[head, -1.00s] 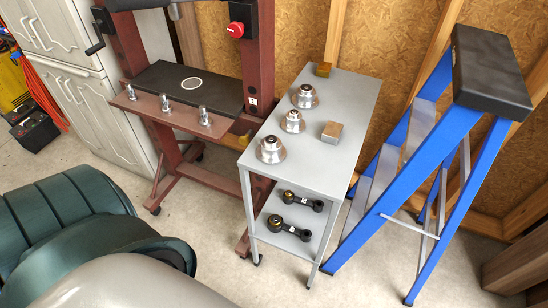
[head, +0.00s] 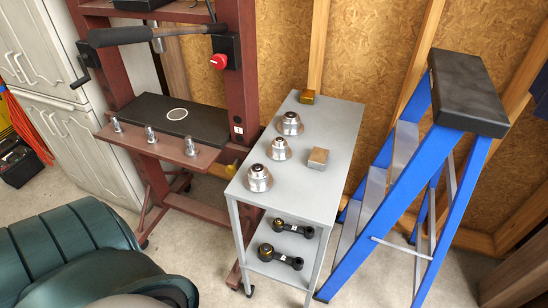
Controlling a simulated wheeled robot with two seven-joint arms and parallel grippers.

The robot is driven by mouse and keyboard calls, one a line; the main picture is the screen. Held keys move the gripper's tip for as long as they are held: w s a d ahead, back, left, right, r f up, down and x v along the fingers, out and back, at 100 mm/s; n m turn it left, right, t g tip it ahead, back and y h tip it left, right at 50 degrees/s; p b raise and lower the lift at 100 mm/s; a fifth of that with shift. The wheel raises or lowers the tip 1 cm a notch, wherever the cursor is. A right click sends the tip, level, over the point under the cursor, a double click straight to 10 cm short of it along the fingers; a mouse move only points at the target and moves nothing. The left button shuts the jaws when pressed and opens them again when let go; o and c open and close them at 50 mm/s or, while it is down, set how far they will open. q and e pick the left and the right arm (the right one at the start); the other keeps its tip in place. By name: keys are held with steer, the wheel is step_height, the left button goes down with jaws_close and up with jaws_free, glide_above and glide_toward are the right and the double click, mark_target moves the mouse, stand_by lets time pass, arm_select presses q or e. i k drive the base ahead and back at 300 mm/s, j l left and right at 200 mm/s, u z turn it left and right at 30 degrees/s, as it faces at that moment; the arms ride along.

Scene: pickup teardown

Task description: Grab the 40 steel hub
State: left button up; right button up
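Three steel hubs stand on the top of a grey cart (head: 325,140) in the head view: a near one (head: 260,179), a middle one (head: 279,149) and a far one (head: 290,124). Each has a wide flange and a dark centre. I cannot read any size mark, so I cannot tell which is the 40 hub. A dark green and grey rounded form fills the lower left; no gripper fingers show. Neither gripper is in view.
A red press (head: 240,110) stands left, a blue stepladder (head: 400,200) right.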

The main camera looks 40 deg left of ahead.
mark_target(256, 185)
steer(key=j+z, duration=0.45)
steer(key=z, duration=0.2)
steer(key=k+j+z, duration=0.2)
steer(key=j, duration=0.25)
steer(key=k+j+z, duration=0.15)
steer(key=j, duration=0.25)
steer(key=k+j+z, duration=0.2)
steer(key=k+j, duration=0.35)
steer(key=j, duration=0.25)
steer(key=k+j+z, duration=0.1)
steer(key=k+j, duration=0.3)
steer(key=j, duration=0.2)
steer(key=k+j, duration=0.4)
steer(key=j, duration=0.15)
steer(key=k+j, duration=0.35)
steer(key=j, duration=0.2)
steer(key=k+j+z, duration=0.1)
steer(key=k+j, duration=0.3)
steer(key=j, duration=0.15)
